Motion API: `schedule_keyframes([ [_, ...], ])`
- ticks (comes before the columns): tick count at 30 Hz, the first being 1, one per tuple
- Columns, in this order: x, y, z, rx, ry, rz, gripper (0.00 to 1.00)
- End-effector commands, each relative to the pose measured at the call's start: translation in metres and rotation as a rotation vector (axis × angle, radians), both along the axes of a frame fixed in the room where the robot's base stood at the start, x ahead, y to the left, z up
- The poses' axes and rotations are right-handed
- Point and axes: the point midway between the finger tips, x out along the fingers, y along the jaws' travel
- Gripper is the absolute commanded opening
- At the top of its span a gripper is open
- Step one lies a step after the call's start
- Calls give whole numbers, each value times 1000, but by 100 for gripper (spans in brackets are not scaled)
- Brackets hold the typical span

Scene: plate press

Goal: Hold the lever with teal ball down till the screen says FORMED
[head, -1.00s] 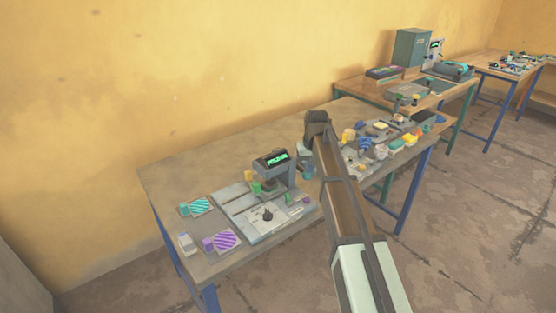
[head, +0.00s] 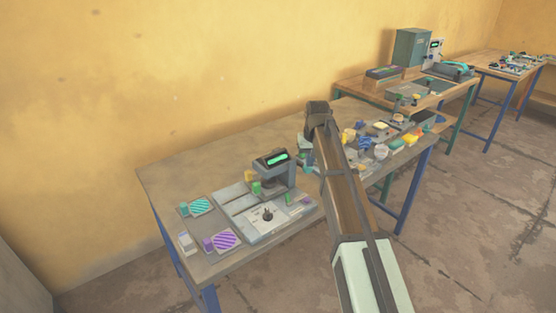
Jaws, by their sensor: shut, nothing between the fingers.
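The press (head: 279,175) stands on the near bench, with a small screen (head: 277,158) on its head. The screen shows a bright green band; I cannot read any words on it. My gripper (head: 306,156) is shut, just right of the press, partly hidden by my own arm. A small teal spot (head: 308,169) shows low beside my gripper; I cannot tell whether it is the lever's ball. The lever itself is not clear, and I cannot tell whether my gripper touches it.
Left of the press lie a teal striped plate (head: 200,206) and a purple striped plate (head: 224,240), with small blocks beside them. A panel with a dark knob (head: 267,215) is in front. Several small items crowd the bench to the right. The bench's back left is clear.

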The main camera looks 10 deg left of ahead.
Motion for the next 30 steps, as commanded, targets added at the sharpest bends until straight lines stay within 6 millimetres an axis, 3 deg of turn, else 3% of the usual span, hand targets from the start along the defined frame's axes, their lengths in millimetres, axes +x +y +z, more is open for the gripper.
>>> schedule_keyframes([
  [30,1,0,58,0,-1,0,0],
])
